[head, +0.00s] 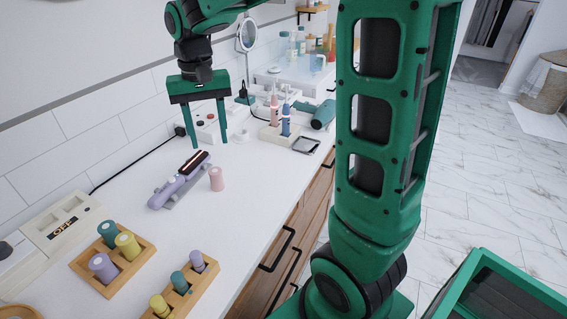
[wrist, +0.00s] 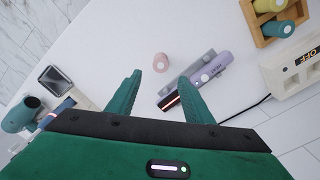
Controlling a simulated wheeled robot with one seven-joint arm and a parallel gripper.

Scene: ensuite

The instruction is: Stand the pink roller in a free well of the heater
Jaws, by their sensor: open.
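The pink roller (head: 216,178) stands upright on the white counter, just right of a purple hot styling tool. It also shows in the wrist view (wrist: 160,62), beyond the fingertips and roughly centred between them. My gripper (head: 208,141) is open and empty, above the counter and behind the roller in the head view; its fingers also show in the wrist view (wrist: 159,84). The cream heater (head: 65,222) with an OFF display is at the counter's left edge. It has shallow recesses on top that look empty; their depth is unclear. Part of it shows in the wrist view (wrist: 297,68).
The purple styling tool (head: 180,181) lies on a grey rest with its dark end glowing. Two wooden trays (head: 140,257) (head: 207,279) hold several coloured rollers. Toothbrushes (head: 285,117) and a teal hair dryer (head: 323,114) stand behind. The counter right of the roller is clear.

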